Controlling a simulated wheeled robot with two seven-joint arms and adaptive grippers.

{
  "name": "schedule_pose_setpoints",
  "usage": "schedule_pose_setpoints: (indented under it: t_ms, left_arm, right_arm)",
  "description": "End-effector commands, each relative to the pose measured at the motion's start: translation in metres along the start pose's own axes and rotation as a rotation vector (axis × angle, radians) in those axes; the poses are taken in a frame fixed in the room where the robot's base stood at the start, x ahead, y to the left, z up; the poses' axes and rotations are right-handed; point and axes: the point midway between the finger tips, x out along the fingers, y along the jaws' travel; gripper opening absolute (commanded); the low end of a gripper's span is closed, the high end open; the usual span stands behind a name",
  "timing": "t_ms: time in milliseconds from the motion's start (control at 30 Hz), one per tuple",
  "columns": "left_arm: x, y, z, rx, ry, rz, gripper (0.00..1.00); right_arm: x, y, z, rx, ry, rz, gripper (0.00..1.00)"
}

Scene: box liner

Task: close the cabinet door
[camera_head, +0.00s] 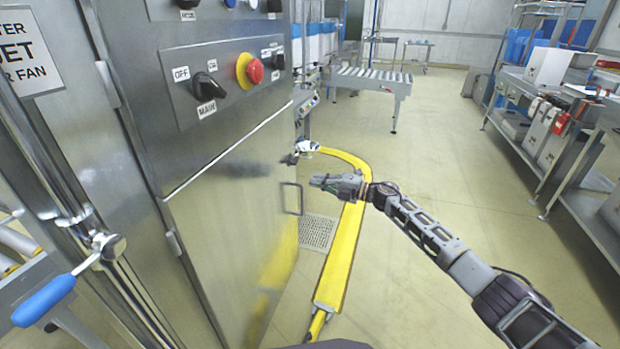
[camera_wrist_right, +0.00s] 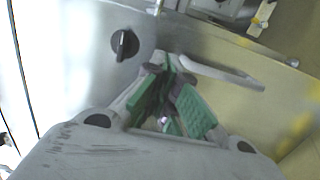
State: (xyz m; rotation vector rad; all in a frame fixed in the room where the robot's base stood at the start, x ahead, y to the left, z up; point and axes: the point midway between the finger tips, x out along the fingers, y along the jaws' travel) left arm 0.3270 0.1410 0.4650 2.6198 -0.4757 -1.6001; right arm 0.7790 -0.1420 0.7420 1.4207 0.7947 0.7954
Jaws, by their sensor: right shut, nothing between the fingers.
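The steel cabinet door (camera_head: 225,215) is the lower front panel of the cabinet at the left of the head view, below the control panel. Its bar handle (camera_head: 291,198) is near its right edge. A light line runs along the door's top edge; I cannot tell whether it is fully shut. My right gripper (camera_head: 318,181) is just right of the handle, apart from it in the picture, fingers pointing left. In the right wrist view my right gripper (camera_wrist_right: 172,82) has its green-padded fingers together and empty, with a pale bar handle (camera_wrist_right: 225,72) behind them. My left gripper is out of view.
The control panel (camera_head: 225,78) carries knobs and a red button. A yellow floor rail (camera_head: 343,250) curves beside the cabinet, next to a floor grate (camera_head: 317,233). Shelving (camera_head: 545,115) stands at right, a roller conveyor (camera_head: 370,82) at the back. Open floor lies between.

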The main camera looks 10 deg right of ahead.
Motion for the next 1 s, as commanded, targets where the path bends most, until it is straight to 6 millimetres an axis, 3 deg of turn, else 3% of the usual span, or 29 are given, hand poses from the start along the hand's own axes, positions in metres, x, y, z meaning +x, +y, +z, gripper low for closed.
schedule_pose_setpoints:
  t_ms: [67, 433, 1000]
  left_arm:
    - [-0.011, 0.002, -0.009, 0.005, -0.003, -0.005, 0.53]
    - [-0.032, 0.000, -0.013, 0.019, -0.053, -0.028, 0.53]
    - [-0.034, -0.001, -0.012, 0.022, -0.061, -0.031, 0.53]
  right_arm:
    - [-0.013, 0.001, 0.002, 0.001, -0.002, -0.001, 0.00]
    - [-0.055, 0.000, 0.005, 0.000, 0.000, -0.001, 0.00]
    - [-0.061, 0.000, 0.007, 0.000, -0.006, -0.001, 0.00]
